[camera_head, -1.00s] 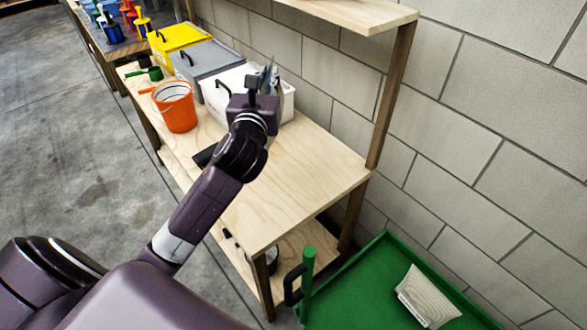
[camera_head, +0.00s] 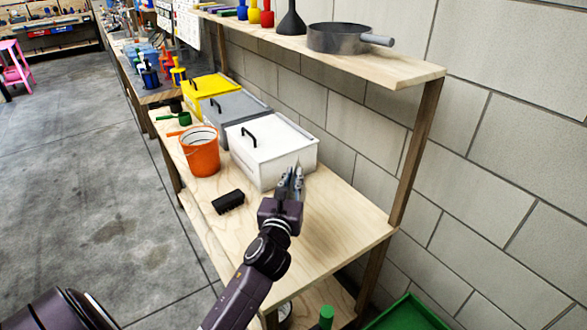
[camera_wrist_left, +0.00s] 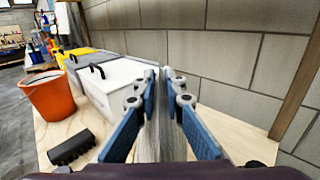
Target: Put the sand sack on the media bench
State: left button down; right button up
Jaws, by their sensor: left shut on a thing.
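My left gripper (camera_head: 291,180) is above the front part of a pale wooden bench (camera_head: 335,225), near a white lidded box (camera_head: 272,150). Its fingers point away from me. In the left wrist view the gripper (camera_wrist_left: 160,85) is shut on a narrow pale grey thing (camera_wrist_left: 160,135) between its blue pads. I cannot tell whether this is the sand sack. No label marks the bench as the media bench. My right gripper is out of view.
An orange bucket (camera_head: 200,151), a black block (camera_head: 228,202), a grey box (camera_head: 233,115) and a yellow box (camera_head: 210,90) stand on the bench. An upper shelf (camera_head: 420,72) holds a pan (camera_head: 338,38). The bench's front right is clear. A green tray (camera_head: 408,315) is at lower right.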

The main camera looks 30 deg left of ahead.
pick_arm(q)
jog(key=shift+f+b, duration=0.6)
jog(key=shift+f, duration=1.25)
jog(key=c, duration=2.3)
grip_release()
jog(key=shift+f, duration=0.35)
jog(key=shift+c, duration=0.2)
jog(key=o, duration=0.3)
jog(key=shift+s+d+r, duration=0.1)
jog(key=b+v, duration=0.1)
jog(key=v, duration=1.1)
jog(key=shift+b, duration=0.3)
